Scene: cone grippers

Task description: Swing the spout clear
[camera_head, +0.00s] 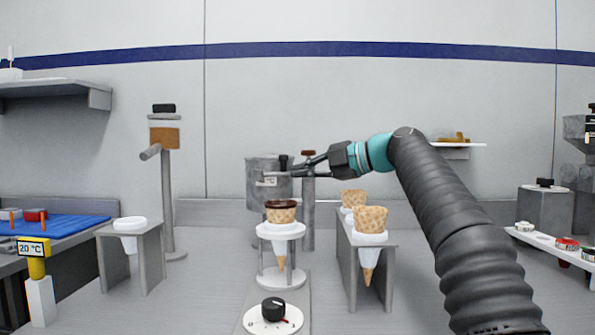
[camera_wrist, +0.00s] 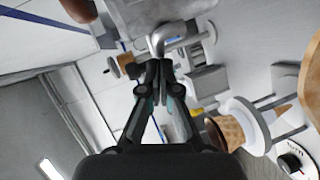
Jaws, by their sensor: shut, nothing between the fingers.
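A grey metal pot (camera_head: 258,190) with a small label stands behind the front cone. In the wrist view its grey body (camera_wrist: 150,14) is at the top, and a bent grey spout (camera_wrist: 172,33) shows just beyond my fingertips. In the head view I cannot make out the spout clearly behind the gripper. My gripper (camera_head: 298,169) reaches in from the right in front of the pot. In the wrist view my gripper (camera_wrist: 153,68) has its fingers together with nothing between them. Its tips are close to the spout's bend; I cannot tell whether they touch it.
A dark-rimmed cone (camera_head: 281,213) stands in a white holder below my gripper. Plain cones (camera_head: 370,219) stand in a rack to the right. A black dial (camera_head: 273,308) is in front. A post with a side tube (camera_head: 150,152) and an empty cone rack (camera_head: 130,224) are left.

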